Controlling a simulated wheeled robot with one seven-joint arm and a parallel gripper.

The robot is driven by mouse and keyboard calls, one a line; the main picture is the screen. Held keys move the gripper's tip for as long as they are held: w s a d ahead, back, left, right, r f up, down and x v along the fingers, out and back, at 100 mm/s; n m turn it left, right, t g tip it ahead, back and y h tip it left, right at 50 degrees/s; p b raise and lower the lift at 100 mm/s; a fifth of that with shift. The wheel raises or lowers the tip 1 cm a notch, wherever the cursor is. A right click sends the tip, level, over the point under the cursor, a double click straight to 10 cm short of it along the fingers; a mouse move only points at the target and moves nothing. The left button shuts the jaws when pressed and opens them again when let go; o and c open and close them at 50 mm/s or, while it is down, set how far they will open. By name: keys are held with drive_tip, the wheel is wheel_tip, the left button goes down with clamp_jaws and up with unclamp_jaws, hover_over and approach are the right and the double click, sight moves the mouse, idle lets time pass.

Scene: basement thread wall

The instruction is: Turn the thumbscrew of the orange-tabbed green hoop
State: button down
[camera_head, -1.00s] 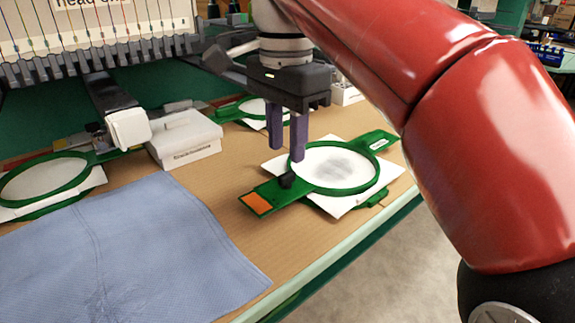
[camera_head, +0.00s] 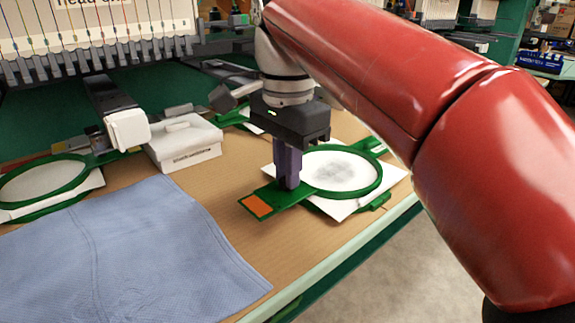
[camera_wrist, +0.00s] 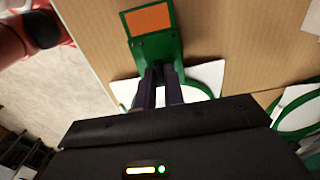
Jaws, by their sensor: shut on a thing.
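The green hoop (camera_head: 377,188) lies on the tan table and holds white fabric with a grey smudge. Its arm ends in an orange tab (camera_head: 257,206), which points to the near left; the tab also shows at the top of the wrist view (camera_wrist: 149,19). My gripper (camera_head: 288,184) points straight down at the base of the tab arm, where it meets the ring. Its purple fingers are shut on the dark thumbscrew, which they now hide. The fingertips also show in the wrist view (camera_wrist: 159,72), close together against the green arm.
A white lidded box (camera_head: 184,141) stands behind to the left. Another green hoop (camera_head: 45,180) lies at the far left, and blue cloth (camera_head: 130,255) covers the near left. The table edge runs close on the right of the hoop.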

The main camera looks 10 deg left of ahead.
drive_tip(key=shift+r+n+p, duration=0.1)
drive_tip(key=shift+n+p, duration=0.85)
drive_tip(key=shift+n, duration=0.35)
drive_tip(key=n+p, duration=0.1)
drive_tip(key=n, duration=1.1)
drive_tip(key=shift+n, duration=0.3)
drive_tip(key=n, duration=1)
drive_tip(key=shift+n, duration=2.3)
